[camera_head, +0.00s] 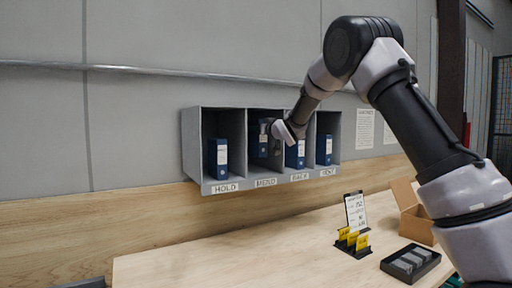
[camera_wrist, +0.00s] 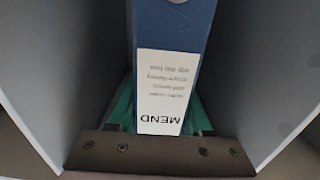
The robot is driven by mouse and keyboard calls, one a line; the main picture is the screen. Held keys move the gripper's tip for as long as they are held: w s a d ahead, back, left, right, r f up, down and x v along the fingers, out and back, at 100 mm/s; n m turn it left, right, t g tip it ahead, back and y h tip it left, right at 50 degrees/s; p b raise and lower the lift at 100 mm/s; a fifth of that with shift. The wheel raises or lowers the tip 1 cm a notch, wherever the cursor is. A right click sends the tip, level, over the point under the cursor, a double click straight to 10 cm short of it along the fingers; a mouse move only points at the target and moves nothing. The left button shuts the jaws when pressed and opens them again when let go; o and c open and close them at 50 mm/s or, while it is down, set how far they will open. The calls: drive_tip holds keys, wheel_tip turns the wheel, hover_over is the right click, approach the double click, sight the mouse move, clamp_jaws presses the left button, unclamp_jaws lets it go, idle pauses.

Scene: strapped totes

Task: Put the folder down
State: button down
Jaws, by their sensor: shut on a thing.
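A blue folder (camera_wrist: 170,30) with a white spine label reading MEND, upside down in the wrist view, stands between the grey walls of a compartment. My gripper (camera_wrist: 160,118) is shut on it, with green finger parts showing on both sides of the spine. In the head view, my gripper (camera_head: 272,140) reaches into the compartment marked MEND of the grey shelf unit (camera_head: 190,140). The held folder (camera_head: 260,148) shows only partly there, behind my gripper. Whether its base touches the compartment floor is hidden.
Other blue folders stand in the compartments to the left (camera_head: 218,158) and right (camera_head: 325,150). On the wooden table are a black stand with a white card (camera_head: 356,210), yellow tags (camera_head: 352,240), a black tray (camera_head: 410,262) and a cardboard box (camera_head: 415,222). The table's left part is clear.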

sight(256, 145)
wheel_tip(256, 145, down, 4)
drive_tip(key=shift+r, duration=0.25)
drive_tip(key=shift+w+a+f, duration=0.1)
drive_tip(key=shift+w+f, duration=0.05)
drive_tip(key=shift+f, duration=1.55)
drive_tip(key=shift+c, duration=1.6)
unclamp_jaws()
drive_tip(key=shift+f, duration=0.1)
